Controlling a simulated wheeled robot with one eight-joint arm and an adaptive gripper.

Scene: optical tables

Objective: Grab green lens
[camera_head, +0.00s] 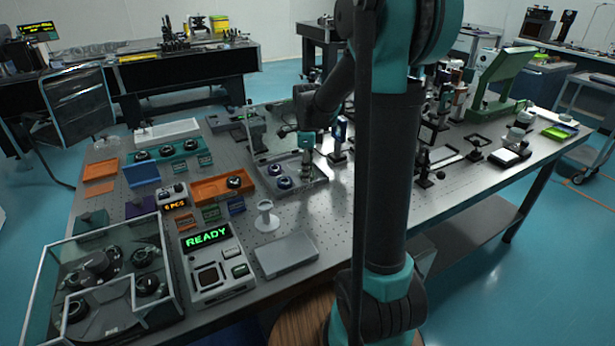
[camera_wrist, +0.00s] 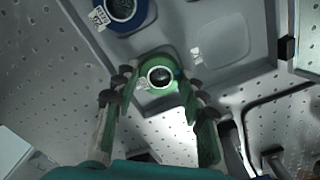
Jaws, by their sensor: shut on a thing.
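The green lens (camera_wrist: 160,77) is a small round piece with a dark centre, low over a grey tray (camera_wrist: 215,95) in the wrist view. My gripper (camera_wrist: 160,88) has a finger on each side of it and is shut on it. I cannot tell whether the lens still touches the tray. In the head view my gripper (camera_head: 307,158) points down over the right part of the tray; the green lens is not clear there.
A blue-ringed lens (camera_wrist: 122,10) sits in the same tray, up and left of the green one. In the head view an orange tray (camera_head: 208,190) and a READY device (camera_head: 213,265) stand to the left. Optical mounts (camera_head: 338,140) crowd the right side.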

